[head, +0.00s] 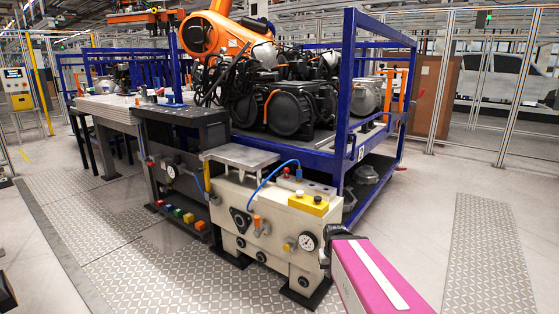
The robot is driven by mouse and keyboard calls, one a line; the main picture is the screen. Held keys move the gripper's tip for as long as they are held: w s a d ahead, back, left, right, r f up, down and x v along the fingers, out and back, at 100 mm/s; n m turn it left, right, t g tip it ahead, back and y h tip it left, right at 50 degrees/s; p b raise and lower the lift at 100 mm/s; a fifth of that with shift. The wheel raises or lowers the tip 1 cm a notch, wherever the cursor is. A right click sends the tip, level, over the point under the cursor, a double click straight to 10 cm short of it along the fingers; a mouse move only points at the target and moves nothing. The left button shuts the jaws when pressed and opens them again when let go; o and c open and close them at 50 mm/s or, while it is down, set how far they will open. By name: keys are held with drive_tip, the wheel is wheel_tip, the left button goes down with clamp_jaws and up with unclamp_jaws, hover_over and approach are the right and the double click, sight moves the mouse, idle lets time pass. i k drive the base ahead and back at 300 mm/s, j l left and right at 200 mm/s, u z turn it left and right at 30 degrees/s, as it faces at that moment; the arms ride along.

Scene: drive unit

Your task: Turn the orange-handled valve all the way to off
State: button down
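The orange-handled valve (258,221) is on the front face of the cream drive unit (228,200), left of its pressure gauge. Its small orange handle appears to stand roughly upright; the exact angle is too small to read. My arm, with a magenta and white link, comes in from the lower right. The black end of my arm, with my gripper (328,246), is right of the gauge and clearly apart from the valve. The fingers are too dark and small to tell whether they are open or shut.
The pressure gauge (307,241) and a yellow-knobbed fitting (289,246) are between my gripper and the valve. A blue hose (272,176) arches above. A dark unit (180,155) with coloured buttons stands left, a blue rack (345,100) behind. Floor in front is clear.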

sight(259, 231)
drive_tip(key=k+j, duration=0.1)
drive_tip(key=j, duration=0.3)
drive_tip(key=k+j, duration=0.15)
drive_tip(key=j, duration=0.25)
drive_tip(key=k+j, duration=0.1)
drive_tip(key=j, duration=0.25)
drive_tip(key=k+j, duration=0.1)
drive_tip(key=j, duration=0.3)
